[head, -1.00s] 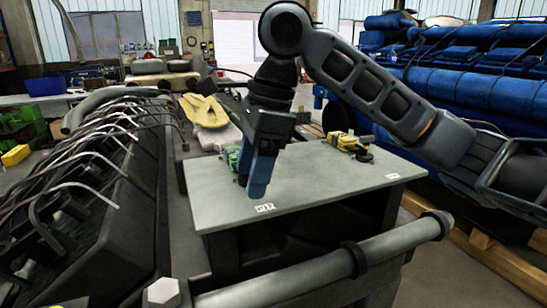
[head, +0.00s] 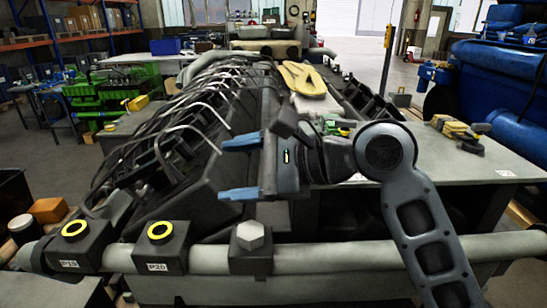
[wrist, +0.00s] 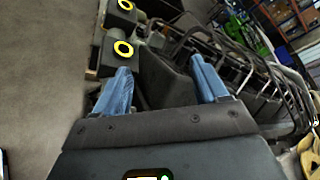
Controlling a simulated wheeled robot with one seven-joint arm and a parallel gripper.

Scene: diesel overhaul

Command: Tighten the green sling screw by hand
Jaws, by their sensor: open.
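A small green item (head: 334,127), perhaps the green sling, lies on the grey worktable (head: 420,158) behind my gripper. It is partly hidden by my arm, and no screw can be made out on it. My gripper (head: 237,167) is open and empty, its two blue fingers spread apart and pointing left. It is in the air near the front end of the black engine (head: 215,185), well to the left of the green item. In the wrist view my gripper (wrist: 160,68) has nothing between its fingers, and the green item cannot be made out there.
Black blocks with yellow rings, P19 (head: 75,230) and P20 (head: 160,232), and a hex-headed block (head: 250,238) sit on a grey pipe (head: 340,255) in front. A yellow sling item (head: 455,131) lies on the worktable. Bent metal pipes (head: 205,110) stick up from the engine.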

